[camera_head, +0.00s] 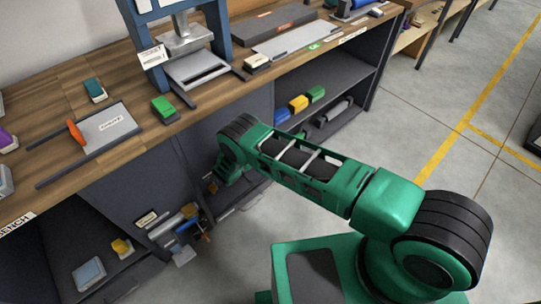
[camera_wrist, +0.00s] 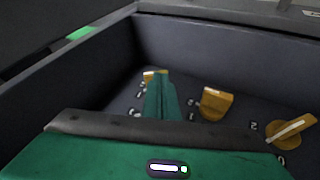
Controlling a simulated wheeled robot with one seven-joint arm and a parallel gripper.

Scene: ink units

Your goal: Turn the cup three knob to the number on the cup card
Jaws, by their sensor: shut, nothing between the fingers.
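In the wrist view three yellow-orange knobs stand on a dark panel inside a grey-walled recess. The left knob (camera_wrist: 150,75) is mostly hidden behind my fingers. The middle knob (camera_wrist: 215,103) and the right knob (camera_wrist: 293,130) stand clear to the right, the right one with a pale stripe on its handle. White digits lie around them, mostly too small or covered to read. My gripper (camera_wrist: 161,82) is shut and empty, its green fingertips overlapping the left knob in view; contact cannot be told. Which knob is cup three's, and which card is the cup card, I cannot tell.
In the head view my arm reaches down at the front of a wooden bench (camera_head: 60,155). A white card board with an orange piece (camera_head: 76,133) and a green block (camera_head: 163,108) lie on top. A lower shelf holds coloured blocks (camera_head: 298,103). Floor at right is clear.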

